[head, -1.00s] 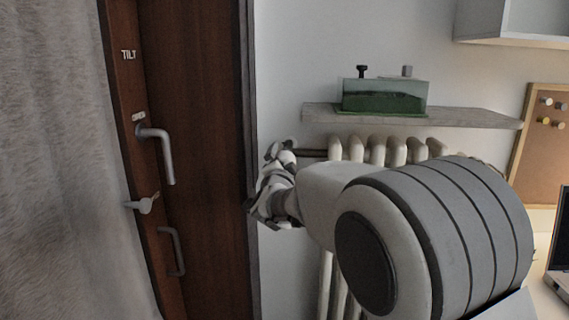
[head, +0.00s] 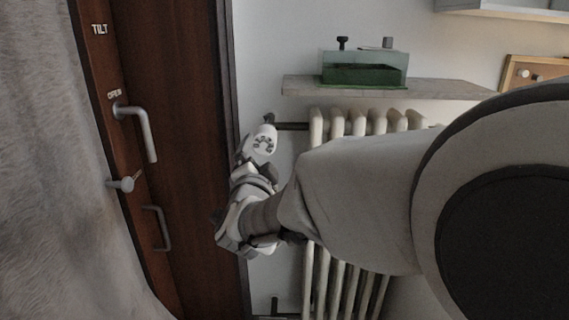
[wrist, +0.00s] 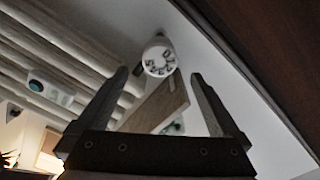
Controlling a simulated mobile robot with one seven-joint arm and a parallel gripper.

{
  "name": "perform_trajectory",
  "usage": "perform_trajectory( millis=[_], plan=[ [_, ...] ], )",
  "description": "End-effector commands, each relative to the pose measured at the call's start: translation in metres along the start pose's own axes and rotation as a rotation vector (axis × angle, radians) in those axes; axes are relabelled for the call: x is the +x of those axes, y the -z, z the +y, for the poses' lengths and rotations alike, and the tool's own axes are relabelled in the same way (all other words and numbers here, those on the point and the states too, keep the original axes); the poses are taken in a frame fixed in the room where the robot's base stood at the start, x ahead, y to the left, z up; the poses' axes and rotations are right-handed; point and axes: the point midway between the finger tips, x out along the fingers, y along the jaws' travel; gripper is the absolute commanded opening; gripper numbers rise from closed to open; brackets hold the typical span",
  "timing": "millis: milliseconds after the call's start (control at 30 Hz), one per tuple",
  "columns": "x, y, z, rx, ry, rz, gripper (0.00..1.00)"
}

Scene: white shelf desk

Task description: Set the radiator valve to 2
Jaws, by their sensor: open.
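The radiator valve (head: 265,138) is a white round knob with dark markings on its face, at the upper left end of the radiator. It also shows in the wrist view (wrist: 159,58), where the markings on its face look tilted and too small to read for certain. My gripper (wrist: 158,78) is open and empty, with one finger on each side of the knob in the picture. The knob appears beyond the fingertips and apart from them. In the head view my gripper (head: 252,170) is just below the knob, and its fingers are partly hidden.
The white radiator (head: 345,122) stands right of the valve, partly behind my arm. A shelf (head: 290,87) above it carries a green glass tank (head: 362,68). A brown door frame (head: 190,130) with handles is close on the left. Bare wall separates door and radiator.

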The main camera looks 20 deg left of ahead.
Motion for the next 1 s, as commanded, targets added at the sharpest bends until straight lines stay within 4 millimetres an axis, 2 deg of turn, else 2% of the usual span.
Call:
perform_trajectory(
  millis=[100, 300, 733, 867, 1000],
  plan=[
    [-0.022, 0.001, -0.001, -0.001, 0.001, -0.001, 1.0],
    [-0.044, 0.0, -0.001, -0.001, 0.001, 0.0, 1.0],
    [-0.047, 0.002, 0.0, -0.003, -0.001, -0.002, 1.0],
    [-0.045, 0.015, 0.003, -0.025, -0.009, -0.04, 1.0],
    [-0.048, 0.043, 0.012, -0.099, -0.035, -0.142, 1.0]
  ],
)
